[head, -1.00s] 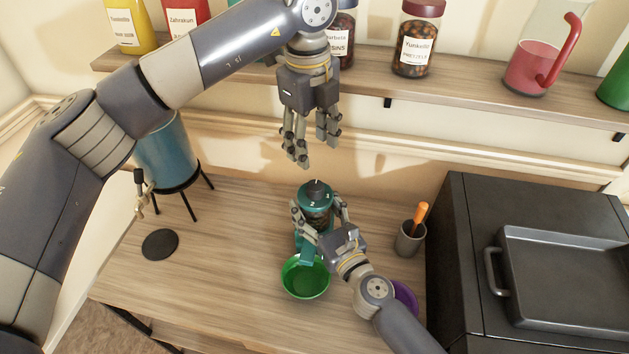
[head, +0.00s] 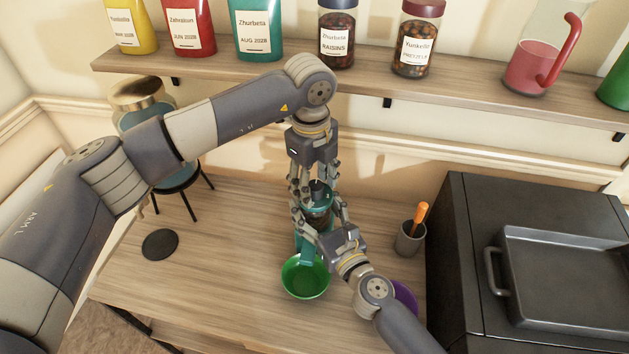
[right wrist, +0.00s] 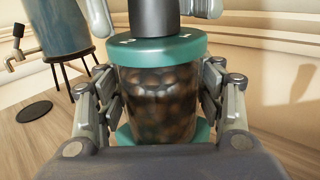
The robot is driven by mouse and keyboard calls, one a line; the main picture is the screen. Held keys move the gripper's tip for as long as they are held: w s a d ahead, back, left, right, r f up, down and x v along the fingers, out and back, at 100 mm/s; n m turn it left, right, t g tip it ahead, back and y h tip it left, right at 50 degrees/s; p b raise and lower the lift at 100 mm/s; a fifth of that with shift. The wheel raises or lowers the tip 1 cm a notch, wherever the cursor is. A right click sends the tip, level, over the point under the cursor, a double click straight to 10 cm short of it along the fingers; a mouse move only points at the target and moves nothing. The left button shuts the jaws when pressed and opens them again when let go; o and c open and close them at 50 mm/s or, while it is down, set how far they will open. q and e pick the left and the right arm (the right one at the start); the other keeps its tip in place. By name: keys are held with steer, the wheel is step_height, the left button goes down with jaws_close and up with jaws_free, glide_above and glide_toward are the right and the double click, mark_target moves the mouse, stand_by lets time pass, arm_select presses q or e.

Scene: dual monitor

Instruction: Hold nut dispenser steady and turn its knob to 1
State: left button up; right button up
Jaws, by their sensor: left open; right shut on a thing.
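The nut dispenser (right wrist: 160,95) has a clear body full of brown nuts between teal bands and a black knob (right wrist: 154,17) on top. In the head view the dispenser (head: 319,213) stands on the wooden counter, its teal spout (head: 307,253) over a green bowl (head: 305,279). My right gripper (head: 320,222) is shut around the dispenser's body, with fingers on both sides. My left gripper (head: 317,190) points down from above, open, with its fingers around the knob; contact cannot be told. The knob's setting is not readable.
A cup with an orange-handled tool (head: 411,236) and a purple bowl (head: 406,297) are at the right, beside a black appliance (head: 540,255). A shelf (head: 370,85) with several jars runs above. A blue tank (head: 165,170) stands at left behind my left arm. Counter left of the bowl is mostly clear.

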arm_select(q)
steer(key=c, duration=1.1)
steer(key=shift+m, duration=0.3)
steer(key=m, duration=0.3)
steer(key=shift+m, duration=0.3)
steer(key=m, duration=0.4)
steer(key=shift+w+m, duration=0.1)
steer(key=shift+m, duration=0.2)
steer(key=m, duration=0.4)
steer(key=shift+g, duration=0.3)
steer(key=shift+m, duration=2.5)
steer(key=o, duration=1.1)
